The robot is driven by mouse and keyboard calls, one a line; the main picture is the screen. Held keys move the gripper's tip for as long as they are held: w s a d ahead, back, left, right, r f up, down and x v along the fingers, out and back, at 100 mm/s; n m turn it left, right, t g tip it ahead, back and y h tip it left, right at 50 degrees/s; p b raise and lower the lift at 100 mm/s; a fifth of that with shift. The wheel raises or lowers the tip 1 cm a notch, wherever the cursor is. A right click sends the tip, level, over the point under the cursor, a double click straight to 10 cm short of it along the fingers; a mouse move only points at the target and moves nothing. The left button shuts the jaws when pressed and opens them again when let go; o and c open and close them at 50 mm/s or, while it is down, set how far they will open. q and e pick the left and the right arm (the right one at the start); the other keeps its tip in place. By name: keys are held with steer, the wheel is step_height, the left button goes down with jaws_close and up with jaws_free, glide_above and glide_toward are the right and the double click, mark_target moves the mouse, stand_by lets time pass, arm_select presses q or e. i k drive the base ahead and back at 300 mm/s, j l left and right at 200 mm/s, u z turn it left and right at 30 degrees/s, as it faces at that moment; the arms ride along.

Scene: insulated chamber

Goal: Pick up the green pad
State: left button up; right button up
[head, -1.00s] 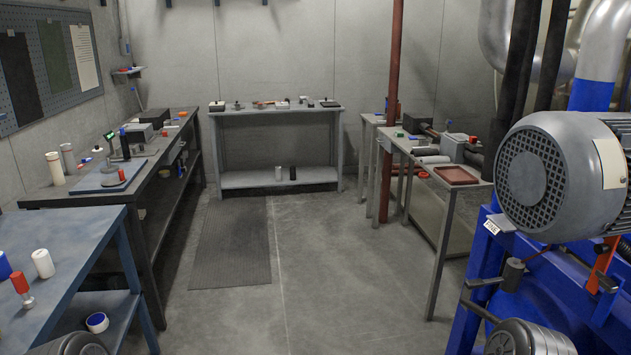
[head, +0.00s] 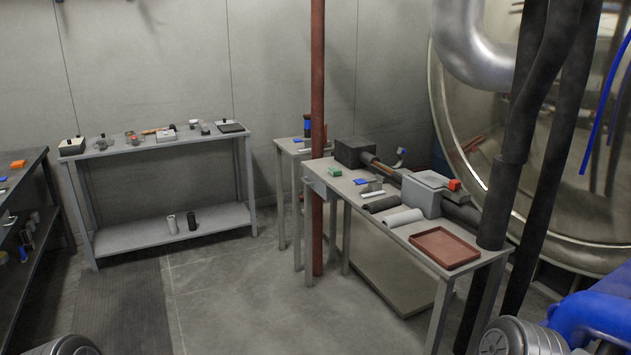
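A small green block (head: 334,171), which looks like the green pad, lies on the grey workbench (head: 403,234) at the right. It sits near the bench's far left corner, in front of a dark box (head: 354,152). A small blue item (head: 360,182) lies to its right. Neither of my grippers shows; only rounded parts of my own arms show at the bottom edge. The bench is well ahead of me.
The bench also holds a dark roll (head: 381,204), a light roll (head: 403,218), a grey machine (head: 427,192) and a red tray (head: 445,248). A red-brown pole (head: 318,120) stands at its left. Thick black pipes (head: 507,190) stand at its right. The middle floor (head: 235,290) is clear.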

mark_target(334, 172)
steer(key=i+z, duration=0.25)
steer(key=i, duration=0.95)
